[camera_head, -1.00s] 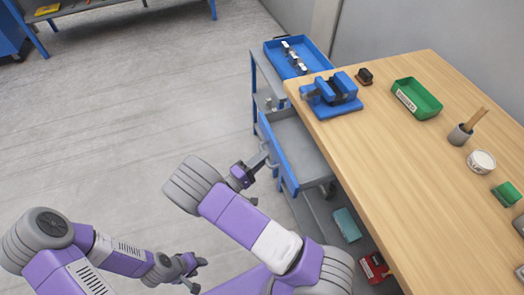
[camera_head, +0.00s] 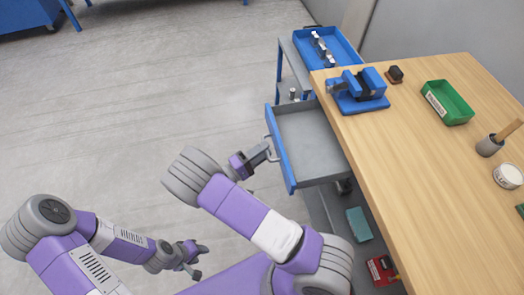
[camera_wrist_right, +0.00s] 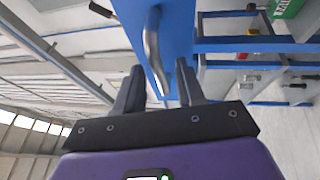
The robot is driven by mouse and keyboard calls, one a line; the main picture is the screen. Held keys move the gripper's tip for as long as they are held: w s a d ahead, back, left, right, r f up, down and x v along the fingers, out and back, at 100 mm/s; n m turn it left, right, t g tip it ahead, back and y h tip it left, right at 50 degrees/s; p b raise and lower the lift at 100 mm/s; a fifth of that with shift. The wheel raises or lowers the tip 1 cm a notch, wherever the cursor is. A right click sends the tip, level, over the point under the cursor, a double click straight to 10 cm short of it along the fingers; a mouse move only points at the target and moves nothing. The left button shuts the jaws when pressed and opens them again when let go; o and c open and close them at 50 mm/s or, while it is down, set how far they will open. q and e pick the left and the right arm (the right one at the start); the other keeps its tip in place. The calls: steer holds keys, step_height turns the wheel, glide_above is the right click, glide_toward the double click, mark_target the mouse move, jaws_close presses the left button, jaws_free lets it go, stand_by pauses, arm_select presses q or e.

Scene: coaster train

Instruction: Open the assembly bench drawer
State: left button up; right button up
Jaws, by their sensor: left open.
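The assembly bench drawer (camera_head: 312,148) stands pulled out from the left side of the wooden bench (camera_head: 420,150). It has a blue front and an empty grey inside. My right gripper (camera_head: 272,151) is at the metal handle on the drawer's outer face. In the right wrist view the handle (camera_wrist_right: 153,45) runs between the two dark fingers of that gripper (camera_wrist_right: 160,80), against the blue front. The exact finger contact is partly hidden. My left gripper (camera_head: 200,259) is open and empty, low over the floor, away from the drawer.
A blue vise (camera_head: 357,95), a green bin (camera_head: 447,102) and a grey cup (camera_head: 490,145) stand on the bench. A blue tray (camera_head: 340,45) sits beyond the drawer. A teal box (camera_head: 359,224) and a red box (camera_head: 381,270) are below. Floor left of the drawer is clear.

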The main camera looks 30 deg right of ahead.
steer(key=p+v, duration=0.1)
steer(key=v, duration=0.6)
steer(key=shift+a, duration=0.3)
stand_by(0.4)
